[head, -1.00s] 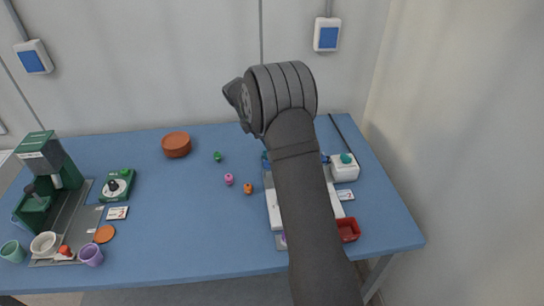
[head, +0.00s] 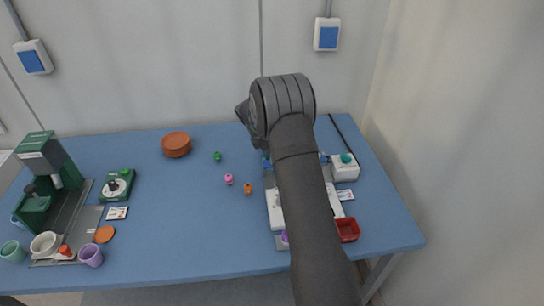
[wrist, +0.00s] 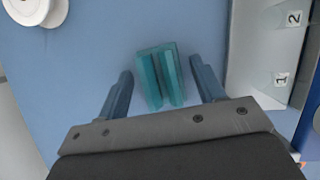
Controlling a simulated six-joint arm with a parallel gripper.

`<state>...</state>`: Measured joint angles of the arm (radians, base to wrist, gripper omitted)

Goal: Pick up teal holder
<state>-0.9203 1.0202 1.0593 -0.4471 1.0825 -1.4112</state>
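The teal holder (wrist: 160,76) is in the wrist view, a small block with ridged or split upper parts on the blue table. My gripper (wrist: 162,82) is open, with one blue-grey finger on each side of the holder. Gaps show between the holder and both fingers, and the right gap looks a little narrower. Whether the fingertips reach down to the holder's height cannot be told. In the head view my dark arm covers the gripper and the holder.
A white and grey fixture with slots marked 1 and 2 (wrist: 285,60) stands right of the gripper. A white round thing (wrist: 36,8) is at the upper left. In the head view a red tray (head: 348,229) and a white box with a teal knob (head: 344,168) lie right of my arm.

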